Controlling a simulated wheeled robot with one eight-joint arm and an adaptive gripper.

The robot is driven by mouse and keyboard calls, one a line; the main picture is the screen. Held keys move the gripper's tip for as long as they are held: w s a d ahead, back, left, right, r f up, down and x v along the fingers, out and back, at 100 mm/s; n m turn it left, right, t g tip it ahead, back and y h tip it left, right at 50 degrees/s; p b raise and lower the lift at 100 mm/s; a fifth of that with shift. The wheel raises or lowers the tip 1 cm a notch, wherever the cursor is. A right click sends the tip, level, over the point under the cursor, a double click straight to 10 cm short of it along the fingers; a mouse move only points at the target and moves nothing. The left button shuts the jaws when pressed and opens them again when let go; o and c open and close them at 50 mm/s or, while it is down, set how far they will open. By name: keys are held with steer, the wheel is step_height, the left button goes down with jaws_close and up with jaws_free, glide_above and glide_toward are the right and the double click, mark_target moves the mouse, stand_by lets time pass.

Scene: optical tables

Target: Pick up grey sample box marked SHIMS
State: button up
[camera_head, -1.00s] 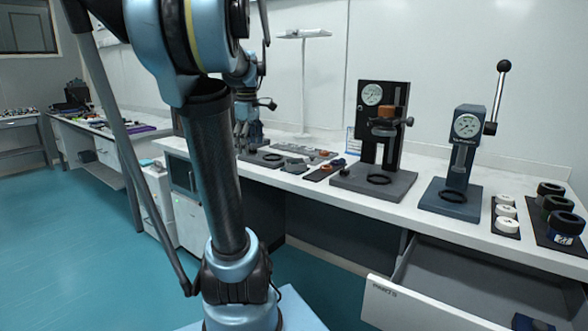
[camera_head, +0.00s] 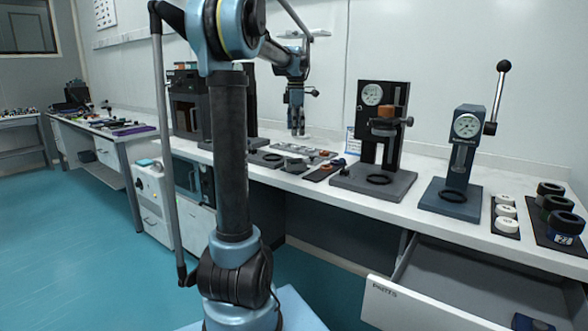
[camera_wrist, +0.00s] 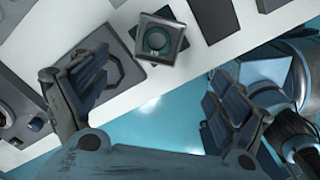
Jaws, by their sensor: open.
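I cannot read the word SHIMS in any view, so I cannot say for sure which thing is the grey sample box. In the head view my gripper (camera_head: 297,132) points down over the bench, above low grey items (camera_head: 293,165). Contact with them is not visible.
A dark press with a dial (camera_head: 371,95) and a blue press with a lever (camera_head: 466,127) stand right of my gripper on the white bench (camera_head: 345,195). An open drawer marked PARTS (camera_head: 400,300) juts out below. White and dark rings lie at far right.

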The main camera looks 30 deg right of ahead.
glide_above(295, 160)
steer(key=s+a, duration=0.2)
steer(key=s, duration=0.1)
step_height(295, 160, down, 8)
steer(key=shift+s, duration=0.15)
steer(key=shift+f, duration=2.6)
steer(key=c, duration=1.3)
